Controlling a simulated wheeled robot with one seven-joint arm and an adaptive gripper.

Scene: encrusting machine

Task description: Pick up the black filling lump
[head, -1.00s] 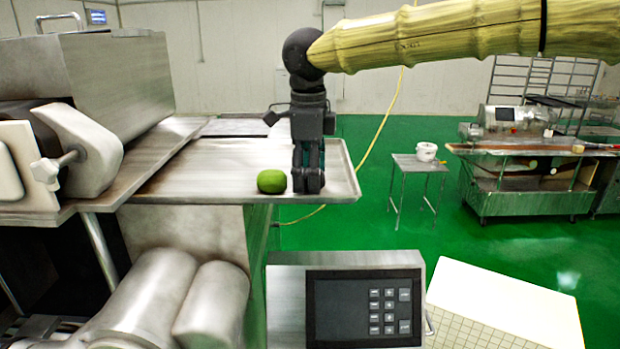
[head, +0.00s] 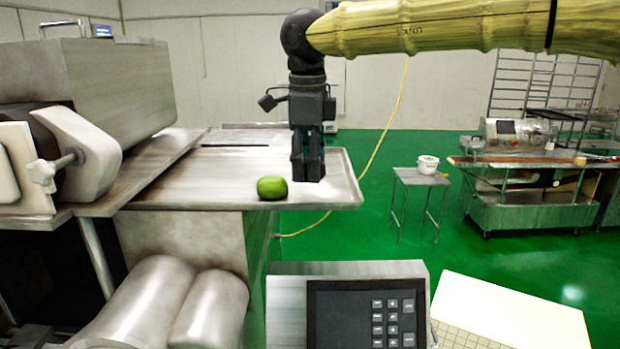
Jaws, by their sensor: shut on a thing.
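My gripper (head: 308,172) points straight down over the right part of the metal tray (head: 225,185). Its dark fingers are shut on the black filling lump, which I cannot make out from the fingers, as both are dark. The fingertips look a little above the tray surface. A green lump (head: 272,188) sits on the tray near its front edge, just left of my gripper and apart from it.
The steel machine body (head: 95,90) stands to the left of the tray. A control panel (head: 365,315) is below in front. A small table (head: 420,180) with a white bucket (head: 427,165) and another machine (head: 535,195) stand at the right. The tray's middle is clear.

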